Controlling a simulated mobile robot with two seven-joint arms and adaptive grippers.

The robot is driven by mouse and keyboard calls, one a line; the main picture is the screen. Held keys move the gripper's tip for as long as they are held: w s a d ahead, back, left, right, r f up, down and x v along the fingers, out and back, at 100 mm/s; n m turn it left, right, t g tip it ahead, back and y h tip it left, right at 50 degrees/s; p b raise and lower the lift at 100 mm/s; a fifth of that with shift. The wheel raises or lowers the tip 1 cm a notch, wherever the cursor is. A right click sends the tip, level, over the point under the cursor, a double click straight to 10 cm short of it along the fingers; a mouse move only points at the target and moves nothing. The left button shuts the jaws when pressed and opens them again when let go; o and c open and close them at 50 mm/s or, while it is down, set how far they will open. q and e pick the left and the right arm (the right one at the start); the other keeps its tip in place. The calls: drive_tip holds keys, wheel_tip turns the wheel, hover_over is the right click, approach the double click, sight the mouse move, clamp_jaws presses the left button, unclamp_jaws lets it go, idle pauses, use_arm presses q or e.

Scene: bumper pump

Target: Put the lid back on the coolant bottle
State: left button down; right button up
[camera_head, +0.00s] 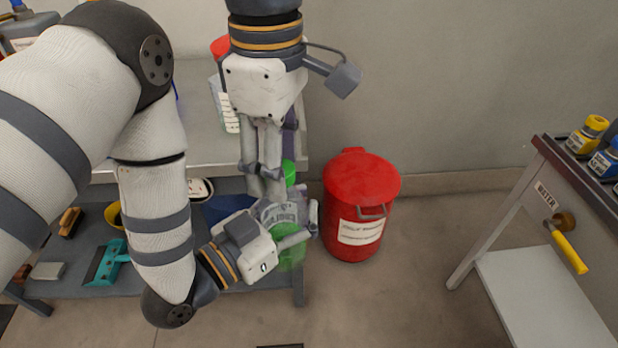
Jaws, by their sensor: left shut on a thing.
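The coolant bottle (292,258), with green contents and a pale printed label, shows at the right end of the lower shelf, partly covered by my grippers. My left gripper (295,225) reaches in from the left and is shut on the bottle. My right gripper (265,190) comes down from above, its fingers close together just above the label. I cannot tell whether it holds anything. A small green patch (289,172) shows behind its fingers; I cannot tell whether it is the lid. The bottle's mouth is hidden.
A red bin (360,190) stands on the floor to the right of the shelf. A brush (70,222) and a teal scraper (105,265) lie on the lower shelf. A cabinet (560,200) with bottles on top is at the right. The floor between is clear.

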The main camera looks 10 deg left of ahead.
wheel_tip(320, 180, up, 12)
idle(0.6)
